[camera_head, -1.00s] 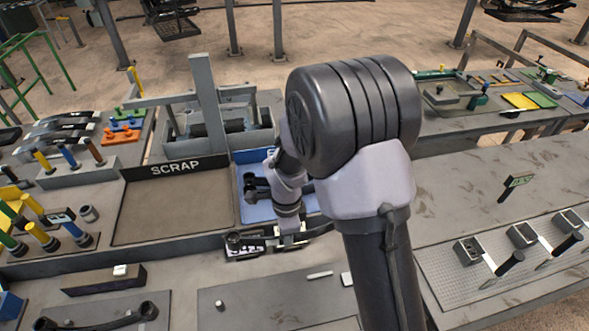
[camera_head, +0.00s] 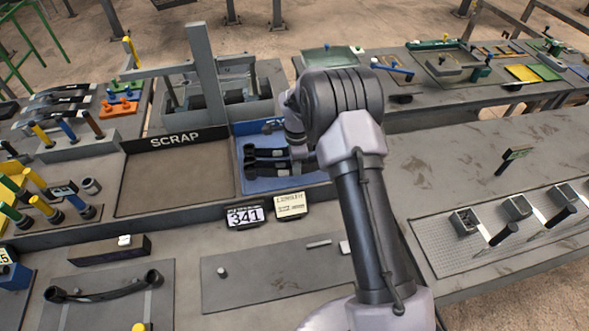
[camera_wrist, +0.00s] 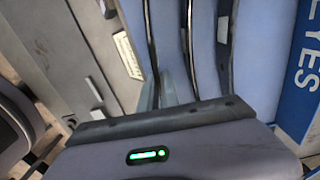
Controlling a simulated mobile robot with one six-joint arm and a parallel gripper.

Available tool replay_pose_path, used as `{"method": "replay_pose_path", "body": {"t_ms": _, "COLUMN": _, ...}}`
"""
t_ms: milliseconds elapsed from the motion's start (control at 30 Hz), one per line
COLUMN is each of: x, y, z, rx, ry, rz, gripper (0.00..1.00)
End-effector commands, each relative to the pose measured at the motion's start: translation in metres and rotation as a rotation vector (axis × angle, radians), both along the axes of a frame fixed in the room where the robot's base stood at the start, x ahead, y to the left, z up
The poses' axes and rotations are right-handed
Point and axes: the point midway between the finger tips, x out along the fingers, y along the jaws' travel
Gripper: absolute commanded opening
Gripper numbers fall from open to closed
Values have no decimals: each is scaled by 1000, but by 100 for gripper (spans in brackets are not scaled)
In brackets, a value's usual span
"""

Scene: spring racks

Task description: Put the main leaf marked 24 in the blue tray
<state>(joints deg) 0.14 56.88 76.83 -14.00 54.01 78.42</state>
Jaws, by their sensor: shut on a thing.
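The blue tray (camera_head: 245,182) is at the middle of the head view, right of the SCRAP tray; its blue floor also shows in the wrist view (camera_wrist: 255,60). Dark leaves with rolled eyes lie side by side at it, including a far leaf (camera_head: 265,153) and a near leaf (camera_head: 264,167). My gripper (camera_head: 302,168) is over the tray's right part, shut on a dark leaf, probably the near one. In the wrist view several dark bars run away from my gripper (camera_wrist: 165,95). The arm hides the leaves' right ends. No mark 24 is readable.
The SCRAP tray (camera_head: 175,188) is empty. A display reading 341 (camera_head: 244,216) and a printed card (camera_head: 290,205) stand in front of the blue tray. Another dark leaf (camera_head: 105,290) lies front left. A grey post (camera_head: 205,85) rises behind the trays.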

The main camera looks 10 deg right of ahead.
Motion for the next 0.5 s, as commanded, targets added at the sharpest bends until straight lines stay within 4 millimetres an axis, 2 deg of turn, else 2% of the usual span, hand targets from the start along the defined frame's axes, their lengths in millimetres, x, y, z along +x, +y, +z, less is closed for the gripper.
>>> {"method": "replay_pose_path", "body": {"t_ms": 100, "x": 0, "y": 0, "z": -18, "rx": 0, "ry": -1, "rz": 0, "gripper": 0}}
{"method": "replay_pose_path", "body": {"t_ms": 467, "x": 1, "y": 0, "z": -22, "rx": 0, "ry": -4, "rz": 0, "gripper": 0}}
{"method": "replay_pose_path", "body": {"t_ms": 500, "x": 0, "y": 0, "z": -23, "rx": 0, "ry": -1, "rz": 0, "gripper": 12}}
